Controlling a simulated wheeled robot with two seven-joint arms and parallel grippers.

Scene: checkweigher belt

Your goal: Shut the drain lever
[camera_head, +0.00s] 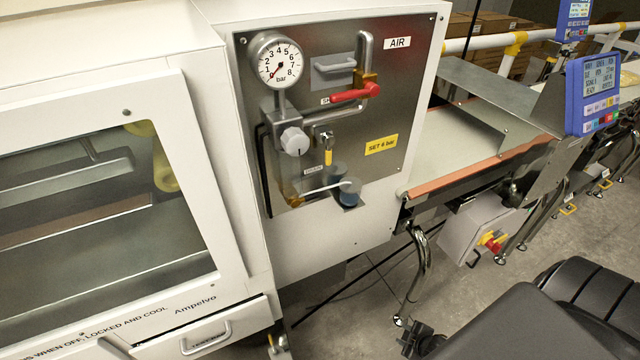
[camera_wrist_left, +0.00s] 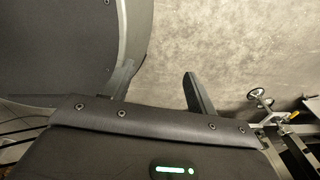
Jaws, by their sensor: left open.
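The metal air panel (camera_head: 400,90) carries a small valve with a yellow lever (camera_head: 328,156) that hangs straight down. A small label, too blurred to read surely, sits just below it. A pale rod (camera_head: 326,189) runs sideways lower down, by a dark blue cup (camera_head: 350,192). I cannot tell surely which of the two is the drain lever. My right gripper (camera_head: 412,341) shows small and dark at the bottom, well below the panel; its jaw state is unclear. My left gripper (camera_wrist_left: 158,72) is open and empty over grey floor in the left wrist view, away from the panel.
A red lever (camera_head: 355,93) lies sideways on the panel, below a gauge (camera_head: 279,60) reading near zero. A grey knob (camera_head: 294,141) sits left of the yellow lever. The conveyor belt (camera_head: 465,140) stands to the right. A white cabinet (camera_head: 190,130) with a window is at left.

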